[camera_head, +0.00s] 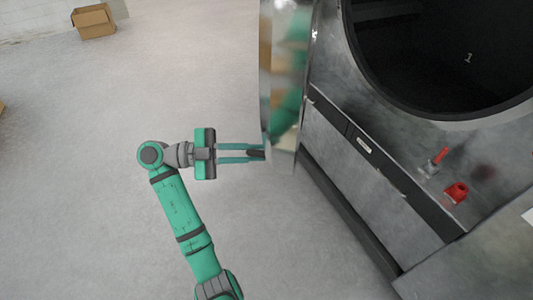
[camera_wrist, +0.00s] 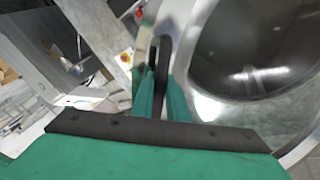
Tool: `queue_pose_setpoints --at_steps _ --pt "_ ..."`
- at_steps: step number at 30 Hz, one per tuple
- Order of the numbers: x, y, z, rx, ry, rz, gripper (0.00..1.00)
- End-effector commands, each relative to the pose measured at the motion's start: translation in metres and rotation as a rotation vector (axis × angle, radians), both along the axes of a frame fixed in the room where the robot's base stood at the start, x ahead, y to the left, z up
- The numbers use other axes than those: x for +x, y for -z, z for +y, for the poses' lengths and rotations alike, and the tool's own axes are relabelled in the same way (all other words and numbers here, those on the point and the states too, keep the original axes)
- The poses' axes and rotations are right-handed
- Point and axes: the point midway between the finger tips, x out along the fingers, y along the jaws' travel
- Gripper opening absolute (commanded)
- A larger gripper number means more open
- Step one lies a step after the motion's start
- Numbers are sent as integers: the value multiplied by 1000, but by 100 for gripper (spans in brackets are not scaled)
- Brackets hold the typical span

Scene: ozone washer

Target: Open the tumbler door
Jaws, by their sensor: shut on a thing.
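The tumbler door (camera_head: 285,85) stands swung out from the machine, seen nearly edge-on and shiny in the head view. In the wrist view the door (camera_wrist: 212,105) fills the right side, with a round, bowl-like glass. The round drum opening (camera_head: 425,55) is uncovered and dark inside. My gripper (camera_head: 255,153) reaches in from the left at the door's lower outer edge, shut on the dark door handle (camera_head: 257,154). In the wrist view my gripper (camera_wrist: 160,90) has its fingers on both sides of the black looped handle (camera_wrist: 163,52).
The machine's grey lower front panel (camera_head: 360,185) lies right of the door. A red-handled part (camera_head: 440,155) and a red knob (camera_head: 456,191) sit on the machine's front. A cardboard box (camera_head: 94,21) stands at the back left.

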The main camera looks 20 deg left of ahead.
Motion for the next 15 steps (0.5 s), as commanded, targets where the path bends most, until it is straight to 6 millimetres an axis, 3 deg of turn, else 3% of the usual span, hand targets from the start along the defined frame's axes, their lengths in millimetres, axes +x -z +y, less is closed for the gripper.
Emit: queue_pose_setpoints --at_steps 15 --pt "2 3 11 1 28 8 0"
